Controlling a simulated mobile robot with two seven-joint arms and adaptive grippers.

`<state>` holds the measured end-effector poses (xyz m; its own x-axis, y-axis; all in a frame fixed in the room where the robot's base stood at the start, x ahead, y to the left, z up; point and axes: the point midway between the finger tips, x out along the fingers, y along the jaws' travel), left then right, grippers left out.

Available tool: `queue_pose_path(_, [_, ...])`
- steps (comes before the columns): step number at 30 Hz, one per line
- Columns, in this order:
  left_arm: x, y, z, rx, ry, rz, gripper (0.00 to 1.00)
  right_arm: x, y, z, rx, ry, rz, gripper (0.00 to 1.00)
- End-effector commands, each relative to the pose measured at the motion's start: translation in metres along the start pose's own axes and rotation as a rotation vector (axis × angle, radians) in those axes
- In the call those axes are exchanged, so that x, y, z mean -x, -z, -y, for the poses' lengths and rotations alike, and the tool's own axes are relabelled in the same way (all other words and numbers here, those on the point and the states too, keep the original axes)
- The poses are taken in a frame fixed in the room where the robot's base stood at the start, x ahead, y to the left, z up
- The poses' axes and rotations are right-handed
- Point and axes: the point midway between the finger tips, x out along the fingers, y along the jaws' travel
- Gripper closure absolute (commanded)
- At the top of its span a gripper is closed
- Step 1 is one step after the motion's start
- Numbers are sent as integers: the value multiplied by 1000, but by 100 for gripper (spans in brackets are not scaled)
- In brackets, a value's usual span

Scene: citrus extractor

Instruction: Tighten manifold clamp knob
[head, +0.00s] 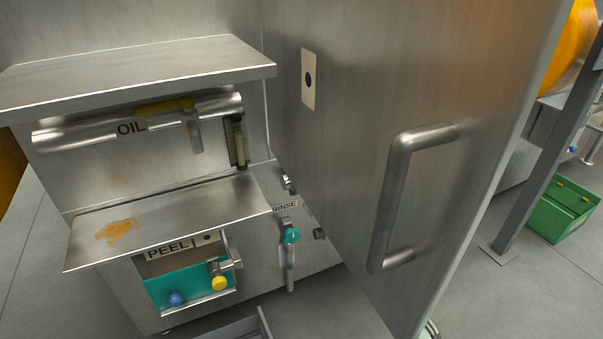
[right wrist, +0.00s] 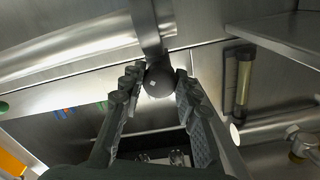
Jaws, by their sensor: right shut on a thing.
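A dark round knob (right wrist: 160,83) with a small pale mark sits at the end of a grey metal lever in the right wrist view. My right gripper (right wrist: 159,80) is shut on the knob, one finger on each side. In the head view a steel manifold pipe (head: 80,132) labelled OIL runs under the top shelf. A yellow bar (head: 163,106) lies along it, and a short grey lever (head: 194,136) hangs from it. I cannot tell for sure whether that lever is the one at my gripper. Neither gripper shows in the head view.
A sight tube (head: 239,143) stands right of the pipe, also in the right wrist view (right wrist: 243,82). A stained steel shelf (head: 190,205) juts out below. A large open door (head: 350,130) with a bar handle (head: 400,195) blocks the right. A green crate (head: 548,222) stands beyond.

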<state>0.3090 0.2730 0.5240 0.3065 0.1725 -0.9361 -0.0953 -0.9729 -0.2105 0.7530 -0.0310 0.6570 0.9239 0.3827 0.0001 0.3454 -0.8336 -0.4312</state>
Motion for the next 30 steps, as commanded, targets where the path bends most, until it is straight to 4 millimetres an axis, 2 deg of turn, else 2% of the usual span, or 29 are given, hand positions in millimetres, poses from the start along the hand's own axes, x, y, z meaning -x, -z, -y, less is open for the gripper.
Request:
queue_pose_path(15, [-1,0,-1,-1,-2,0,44,0,-1,0,-22,-1,2,98])
queue_pose_path(16, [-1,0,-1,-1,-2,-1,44,0,-1,0,-22,-1,2,66])
queue_pose_path(20, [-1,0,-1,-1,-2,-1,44,0,-1,0,-22,-1,1,49])
queue_pose_path(30, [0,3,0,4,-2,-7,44,2,-1,0,-21,0,1,47])
